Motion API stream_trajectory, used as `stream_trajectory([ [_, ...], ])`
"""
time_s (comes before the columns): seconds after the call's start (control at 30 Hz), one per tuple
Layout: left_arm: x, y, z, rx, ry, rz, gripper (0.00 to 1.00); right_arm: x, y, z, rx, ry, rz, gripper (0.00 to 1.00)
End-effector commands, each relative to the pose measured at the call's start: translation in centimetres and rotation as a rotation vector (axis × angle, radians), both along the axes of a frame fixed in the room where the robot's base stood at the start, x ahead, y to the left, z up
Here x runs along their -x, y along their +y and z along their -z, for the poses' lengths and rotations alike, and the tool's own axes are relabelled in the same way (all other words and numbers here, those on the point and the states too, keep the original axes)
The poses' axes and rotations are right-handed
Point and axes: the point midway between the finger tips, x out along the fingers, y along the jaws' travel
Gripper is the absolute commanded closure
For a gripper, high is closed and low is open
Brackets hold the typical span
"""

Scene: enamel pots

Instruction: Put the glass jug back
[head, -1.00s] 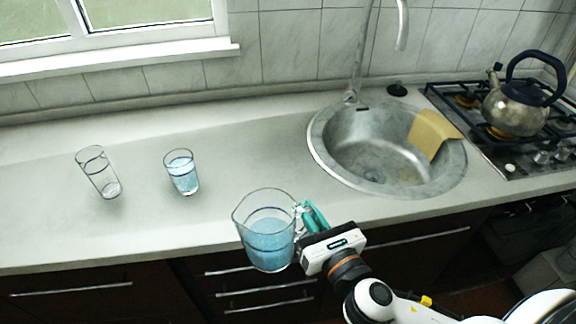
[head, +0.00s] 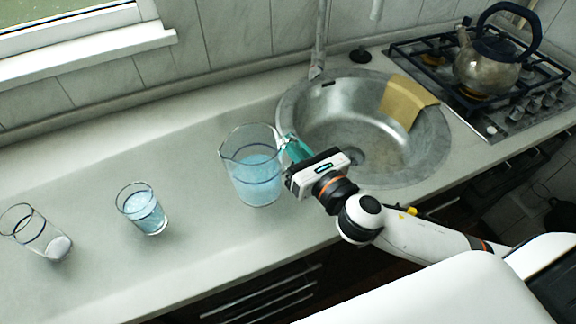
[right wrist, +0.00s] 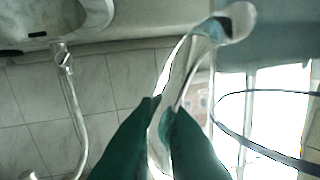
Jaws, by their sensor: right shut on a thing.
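The glass jug (head: 254,172) is clear and upright, with blue liquid in its lower part. In the head view it is over the counter, left of the sink; I cannot tell whether its base touches the surface. My right gripper (head: 291,153) is shut on the jug's handle from the right. In the right wrist view the green fingers (right wrist: 165,135) close on the clear handle (right wrist: 178,85). A glass with blue liquid (head: 143,210) and an empty-looking glass (head: 38,233) stand to the left. My left gripper is not in view.
The steel sink (head: 440,150) has a yellow cloth (head: 408,102) over its rim and a tap (head: 318,50) behind. A kettle (head: 487,65) stands on the gas hob (head: 400,47) at right. The counter behind the glasses (head: 130,135) is clear.

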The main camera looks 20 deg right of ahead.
Motion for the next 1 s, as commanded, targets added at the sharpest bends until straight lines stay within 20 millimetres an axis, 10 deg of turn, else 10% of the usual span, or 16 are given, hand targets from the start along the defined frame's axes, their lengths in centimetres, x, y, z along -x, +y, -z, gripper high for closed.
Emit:
stream_trajectory([
  [0.87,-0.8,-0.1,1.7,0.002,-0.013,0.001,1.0,0.0,0.0,4.9,-0.003,-0.006,0.0,1.0],
  [1.0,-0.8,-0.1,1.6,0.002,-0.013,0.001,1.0,0.0,0.0,5.1,0.001,-0.001,0.0,0.69],
])
